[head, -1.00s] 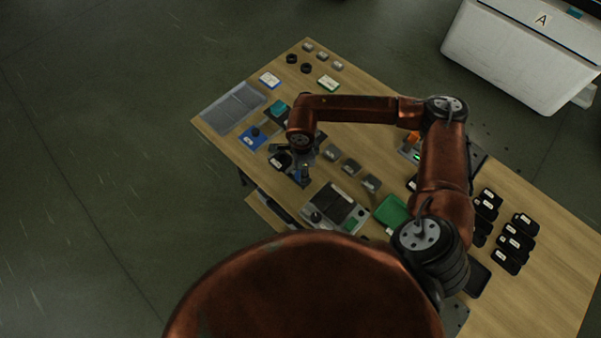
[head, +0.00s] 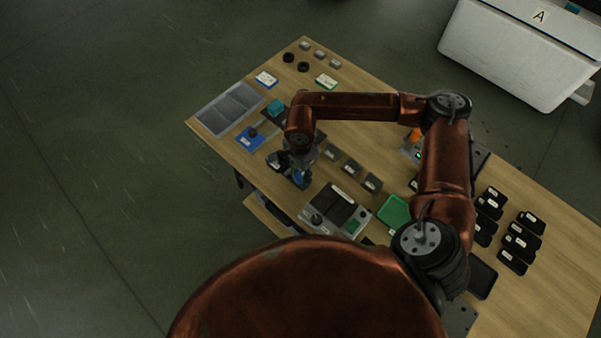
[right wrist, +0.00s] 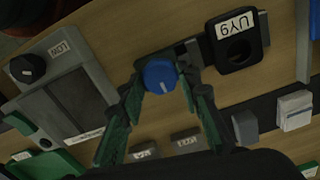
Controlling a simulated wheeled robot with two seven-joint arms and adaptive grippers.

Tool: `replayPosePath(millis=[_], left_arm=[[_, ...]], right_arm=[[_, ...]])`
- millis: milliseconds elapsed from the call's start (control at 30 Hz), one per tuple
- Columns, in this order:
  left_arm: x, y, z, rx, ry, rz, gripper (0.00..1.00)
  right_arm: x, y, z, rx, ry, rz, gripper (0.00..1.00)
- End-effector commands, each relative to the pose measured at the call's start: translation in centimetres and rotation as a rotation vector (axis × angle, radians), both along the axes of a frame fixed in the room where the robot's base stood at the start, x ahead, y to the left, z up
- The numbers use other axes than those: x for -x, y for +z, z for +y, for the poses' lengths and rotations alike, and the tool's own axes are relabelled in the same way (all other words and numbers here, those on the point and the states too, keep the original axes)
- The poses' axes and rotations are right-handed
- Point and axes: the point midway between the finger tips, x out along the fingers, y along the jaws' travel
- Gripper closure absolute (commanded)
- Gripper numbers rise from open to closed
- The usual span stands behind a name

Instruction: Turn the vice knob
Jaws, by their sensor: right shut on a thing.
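The blue vice knob (right wrist: 160,76) has a pale line on its top and sits between the fingertips of my right gripper (right wrist: 163,84) in the right wrist view. The green-padded fingers are shut on its two sides. In the head view, my right gripper (head: 299,172) points down at the table's near left edge, and a bit of the blue knob (head: 300,178) shows below it. The vice body is mostly hidden by the hand and arm. My left gripper is not in view.
A black holder labelled UY9 (right wrist: 238,48) stands close beside the knob. A grey box with a black dial (right wrist: 62,92) is on the other side. Small grey blocks (head: 351,168), a green tray (head: 394,211) and several black cases (head: 514,242) lie on the wooden table (head: 385,145).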

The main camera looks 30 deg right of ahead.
Motion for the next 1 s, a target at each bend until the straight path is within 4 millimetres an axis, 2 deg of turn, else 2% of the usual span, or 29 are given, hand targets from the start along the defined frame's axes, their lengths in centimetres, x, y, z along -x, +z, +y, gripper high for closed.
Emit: replayPosePath(millis=[167,200,433,767,867,1000], left_arm=[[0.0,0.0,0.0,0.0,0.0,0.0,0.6],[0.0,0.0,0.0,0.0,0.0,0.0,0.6],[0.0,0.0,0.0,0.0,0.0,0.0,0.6],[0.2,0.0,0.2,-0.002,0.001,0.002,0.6],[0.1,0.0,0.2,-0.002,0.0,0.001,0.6],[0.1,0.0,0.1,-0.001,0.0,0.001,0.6]], right_arm=[[0.0,0.0,0.2,-0.003,0.002,0.0,0.93],[0.0,0.0,0.2,-0.003,0.002,0.0,0.68],[0.0,0.0,0.1,-0.002,0.001,0.0,0.52],[0.0,0.2,0.0,-0.001,-0.001,-0.001,0.51],[-0.1,1.1,0.0,0.0,-0.001,-0.002,0.51],[-0.1,3.6,0.0,-0.001,0.0,-0.004,0.51]])
